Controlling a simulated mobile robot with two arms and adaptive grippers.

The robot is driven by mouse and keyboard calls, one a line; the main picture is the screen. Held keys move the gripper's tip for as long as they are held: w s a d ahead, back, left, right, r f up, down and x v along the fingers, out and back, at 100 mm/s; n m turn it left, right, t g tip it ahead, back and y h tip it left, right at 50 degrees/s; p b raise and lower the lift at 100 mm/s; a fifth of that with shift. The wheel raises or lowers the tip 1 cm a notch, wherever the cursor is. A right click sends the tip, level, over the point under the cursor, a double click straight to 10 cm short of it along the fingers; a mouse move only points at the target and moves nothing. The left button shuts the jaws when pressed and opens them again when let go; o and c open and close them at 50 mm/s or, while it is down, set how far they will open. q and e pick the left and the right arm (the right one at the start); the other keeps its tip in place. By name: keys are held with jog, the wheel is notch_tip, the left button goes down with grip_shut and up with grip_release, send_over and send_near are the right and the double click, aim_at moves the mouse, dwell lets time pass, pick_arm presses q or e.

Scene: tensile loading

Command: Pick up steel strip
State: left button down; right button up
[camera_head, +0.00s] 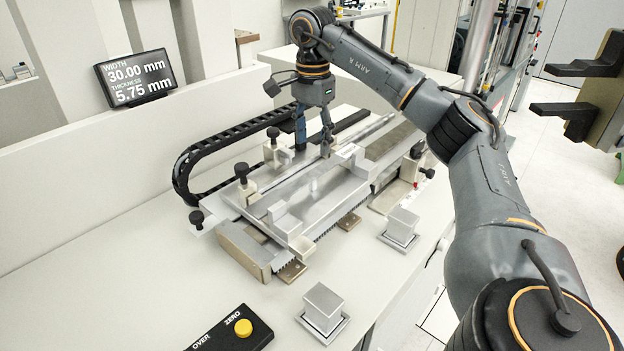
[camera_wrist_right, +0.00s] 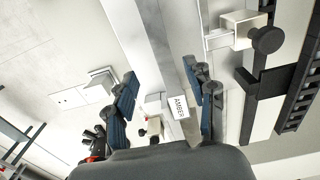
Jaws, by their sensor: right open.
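The steel strip (camera_head: 318,177) appears as a bright metal bar lying lengthwise on the grey measuring fixture (camera_head: 283,189); its exact edges are hard to separate from the fixture's metal. My right gripper (camera_head: 313,146) points down over the far half of the fixture with its fingers apart. Nothing is clearly held. Whether the fingers touch the strip cannot be told.
A display (camera_head: 136,77) reads width 30.00 mm and thickness 5.75 mm. A black cable chain (camera_head: 186,165) curves behind the fixture. Two square metal blocks (camera_head: 323,306) (camera_head: 401,226) and a button box (camera_head: 232,330) stand in front. Clear bench lies at the left.

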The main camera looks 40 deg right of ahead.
aim_at(313, 174)
notch_tip(313, 174, down, 2)
jog(key=shift+f, duration=0.2)
jog(key=shift+f+p, duration=0.35)
jog(key=shift+p, duration=0.15)
notch_tip(313, 174, down, 4)
jog(key=shift+w+d+f+p, duration=0.1)
jog(key=shift+d+f+p, duration=0.1)
jog(key=shift+p, duration=0.45)
jog(key=shift+a, duration=0.1)
jog(key=shift+c, duration=0.2)
grip_shut()
